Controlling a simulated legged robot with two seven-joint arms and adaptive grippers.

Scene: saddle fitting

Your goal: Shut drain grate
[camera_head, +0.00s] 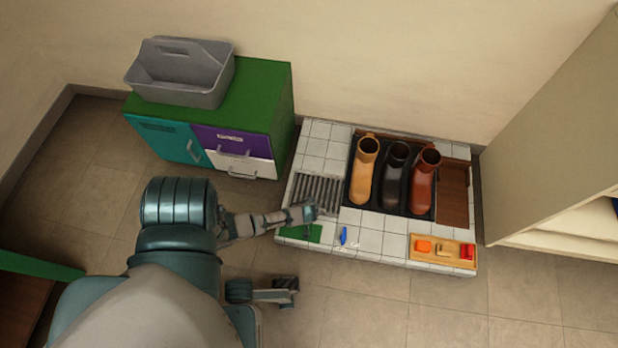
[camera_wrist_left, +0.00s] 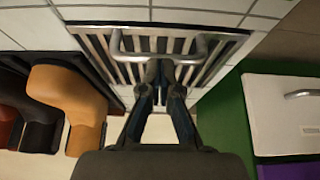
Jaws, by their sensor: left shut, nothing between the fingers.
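The drain grate (camera_head: 318,190) is a panel of metal slats at the left of a white-tiled platform in the head view. It fills the top of the left wrist view (camera_wrist_left: 205,47), with a dark frame and an arched metal handle (camera_wrist_left: 128,55). It looks about level with the tiles; I cannot tell whether it is fully seated. My left gripper (camera_head: 311,210) is at the grate's near edge. In the wrist view its fingertips (camera_wrist_left: 160,70) are together at the handle, with nothing held. My right gripper (camera_head: 290,290) is low in front of the platform, away from the grate.
Yellow, black and brown boots (camera_head: 364,175) stand on a dark mat right of the grate. A green cabinet (camera_head: 268,90) bearing a grey caddy (camera_head: 190,95) stands left. A wooden tray (camera_head: 421,255) and blue item (camera_head: 344,235) lie at the platform's front. Floor in front is clear.

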